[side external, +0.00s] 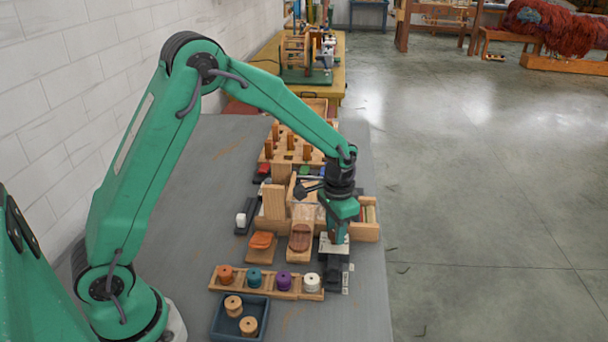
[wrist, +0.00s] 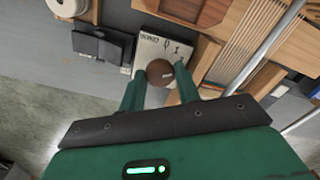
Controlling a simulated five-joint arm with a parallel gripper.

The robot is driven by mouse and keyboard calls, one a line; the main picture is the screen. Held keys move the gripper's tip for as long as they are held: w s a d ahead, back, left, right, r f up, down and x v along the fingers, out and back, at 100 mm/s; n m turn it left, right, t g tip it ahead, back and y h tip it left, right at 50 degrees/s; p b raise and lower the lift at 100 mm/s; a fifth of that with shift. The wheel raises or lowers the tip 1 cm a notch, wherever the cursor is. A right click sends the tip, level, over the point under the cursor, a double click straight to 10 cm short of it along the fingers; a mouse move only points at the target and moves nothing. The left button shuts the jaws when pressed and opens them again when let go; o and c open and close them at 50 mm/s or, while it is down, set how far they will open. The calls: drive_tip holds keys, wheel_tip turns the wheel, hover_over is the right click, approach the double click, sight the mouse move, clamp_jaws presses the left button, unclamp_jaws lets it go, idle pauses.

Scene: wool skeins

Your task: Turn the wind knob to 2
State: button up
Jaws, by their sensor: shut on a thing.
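The wind knob (wrist: 159,72) is a round brown knob with a small light mark, seen from above in the wrist view. It stands on a pale dial plate (wrist: 147,45) with dark lettering and digits, of which 0 and 1 can be made out. My gripper (wrist: 160,84) has its two green fingers on either side of the knob and is shut on it. In the side external view my gripper (side external: 337,236) points down at the plate (side external: 333,249) near the table's right edge. The knob is mostly hidden there, and its exact setting is too small to tell.
A black block (wrist: 98,45) sits beside the plate. A rack of coloured spools (side external: 267,283) and a blue tray (side external: 239,318) with wooden spools stand nearer the camera. Wooden fixtures (side external: 272,203) crowd the area behind my gripper. The table (side external: 180,215) is clear on the left.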

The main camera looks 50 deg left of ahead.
drive_tip(key=o, duration=1)
drive_tip(key=shift+c, duration=0.2)
drive_tip(key=shift+r, duration=0.15)
wheel_tip(320, 180, up, 7)
drive_tip(key=shift+r, duration=0.3)
